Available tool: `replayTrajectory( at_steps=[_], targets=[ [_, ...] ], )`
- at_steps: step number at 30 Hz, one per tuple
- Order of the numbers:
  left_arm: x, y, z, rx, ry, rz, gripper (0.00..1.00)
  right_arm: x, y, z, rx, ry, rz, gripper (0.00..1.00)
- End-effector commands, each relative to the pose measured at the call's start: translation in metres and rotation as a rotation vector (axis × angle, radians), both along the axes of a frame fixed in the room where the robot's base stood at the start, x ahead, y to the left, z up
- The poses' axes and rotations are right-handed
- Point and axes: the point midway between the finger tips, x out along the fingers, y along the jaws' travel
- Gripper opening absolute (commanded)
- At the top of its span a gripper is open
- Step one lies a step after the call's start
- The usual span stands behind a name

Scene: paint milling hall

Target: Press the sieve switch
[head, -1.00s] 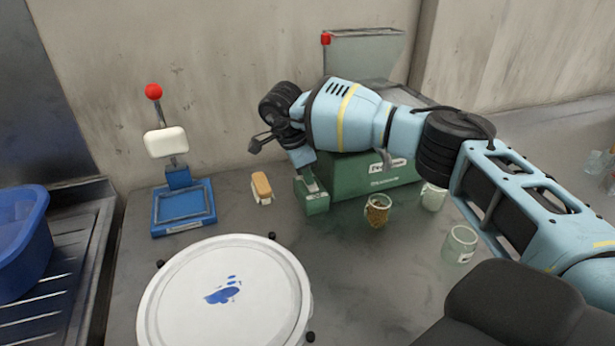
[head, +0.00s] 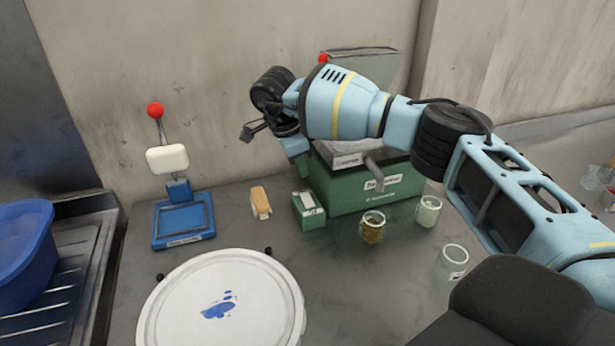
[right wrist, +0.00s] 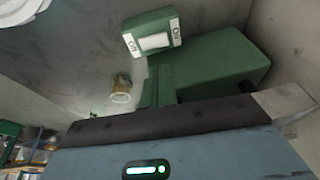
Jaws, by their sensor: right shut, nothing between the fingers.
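The sieve switch, a small green box (head: 308,211) with a pale rocker, stands on the worktop at the front left of the larger green machine (head: 375,193). In the right wrist view the switch (right wrist: 153,42) shows a white rocker between two white labels. I cannot tell which side of the rocker is down. My right gripper (head: 295,147) is shut and empty. It hangs above and behind the switch, apart from it, in front of the machine's left end. Its fingertips are hard to make out. My left gripper is not in view.
A wooden-backed brush (head: 260,201) lies left of the switch. A blue stand (head: 183,220) with a red knob is farther left. A round white lid (head: 225,305) is in front. A jar of brown grains (head: 372,228) and clear jars (head: 452,262) stand right.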

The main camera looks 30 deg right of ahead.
Motion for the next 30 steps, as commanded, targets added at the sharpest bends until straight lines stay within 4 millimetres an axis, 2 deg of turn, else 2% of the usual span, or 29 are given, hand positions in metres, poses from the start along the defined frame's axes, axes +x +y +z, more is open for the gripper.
replayTrajectory(
  at_steps=[6,12,18,30],
  targets=[
    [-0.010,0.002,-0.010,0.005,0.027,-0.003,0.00,-0.006,0.015,0.032,-0.001,0.011,0.003,0.00],
    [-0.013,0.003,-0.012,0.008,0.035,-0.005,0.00,-0.009,0.022,0.053,0.000,0.011,0.002,0.00],
    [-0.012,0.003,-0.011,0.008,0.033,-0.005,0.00,-0.011,0.025,0.059,-0.001,0.014,0.001,0.00],
    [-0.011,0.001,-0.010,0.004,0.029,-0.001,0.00,-0.010,0.024,0.059,-0.001,0.013,0.001,0.00]
  ],
)
